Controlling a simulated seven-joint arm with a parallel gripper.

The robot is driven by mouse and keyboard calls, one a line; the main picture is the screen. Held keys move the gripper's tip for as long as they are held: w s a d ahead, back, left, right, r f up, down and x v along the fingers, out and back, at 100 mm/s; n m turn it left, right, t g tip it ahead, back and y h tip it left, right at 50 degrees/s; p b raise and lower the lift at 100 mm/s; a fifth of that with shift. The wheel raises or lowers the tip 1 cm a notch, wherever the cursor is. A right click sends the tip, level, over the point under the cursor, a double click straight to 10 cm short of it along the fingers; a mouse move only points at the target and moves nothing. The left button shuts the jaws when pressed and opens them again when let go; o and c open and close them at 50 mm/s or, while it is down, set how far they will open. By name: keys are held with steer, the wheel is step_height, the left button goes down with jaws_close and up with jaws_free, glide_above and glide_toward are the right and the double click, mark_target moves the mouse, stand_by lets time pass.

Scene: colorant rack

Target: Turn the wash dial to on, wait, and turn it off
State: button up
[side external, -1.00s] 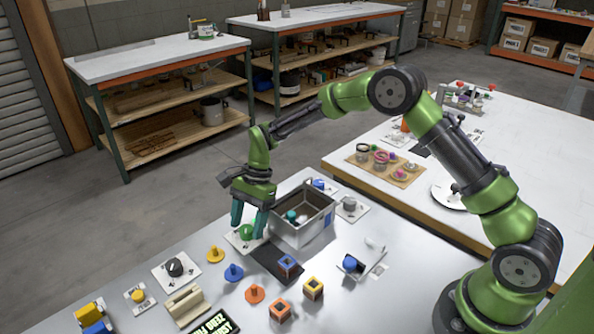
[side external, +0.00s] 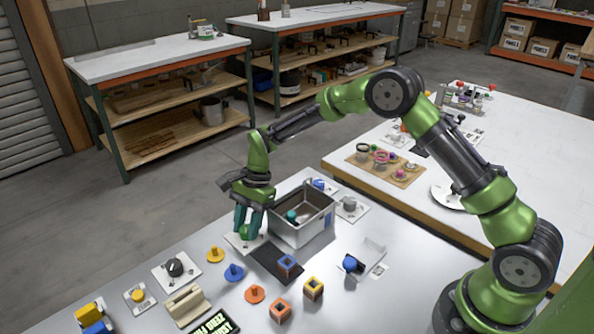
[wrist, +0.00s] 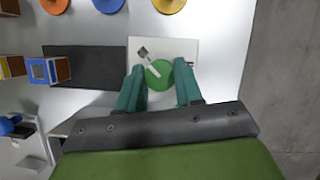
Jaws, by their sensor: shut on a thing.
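A green dial (wrist: 159,74) with a pale pointer bar sits on a white plate (wrist: 178,48) in the wrist view. The bar slants across the dial. My gripper (wrist: 160,88) has a teal finger on each side of the dial and is shut on it. In the side view my gripper (side external: 246,234) points down at the white plate (side external: 234,240) beside the metal bin, and its fingers hide most of the dial. The plate's markings are too small to read, so I cannot tell the dial's setting.
A metal bin (side external: 300,232) stands close to the right of my gripper. A dark mat (side external: 268,262) with a blue block (side external: 287,267) lies in front. A black dial (side external: 175,267) and a grey dial (side external: 349,203) sit on other plates. Several coloured pegs and blocks stand nearer the camera.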

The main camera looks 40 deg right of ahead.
steer(key=n, duration=0.2)
steer(key=n+g, duration=0.1)
steer(key=n, duration=0.1)
steer(key=shift+w+n+g+h, duration=0.15)
steer(key=shift+n+g+h, duration=0.15)
steer(key=shift+n+h, duration=0.1)
steer(key=n+g+h, duration=0.1)
steer(key=n, duration=0.3)
steer(key=shift+a+n, duration=0.15)
steer(key=shift+n, duration=0.15)
steer(key=n+h, duration=0.1)
steer(key=n, duration=0.1)
steer(key=n+h, duration=0.1)
steer(key=n, duration=0.1)
steer(key=shift+w+a+g, duration=0.1)
steer(key=shift+g, duration=0.3)
steer(key=shift+r+n+h, duration=0.1)
steer(key=shift+n+h, duration=0.6)
steer(key=shift+n, duration=1.4)
steer(key=o, duration=1)
steer(key=shift+o, duration=0.2)
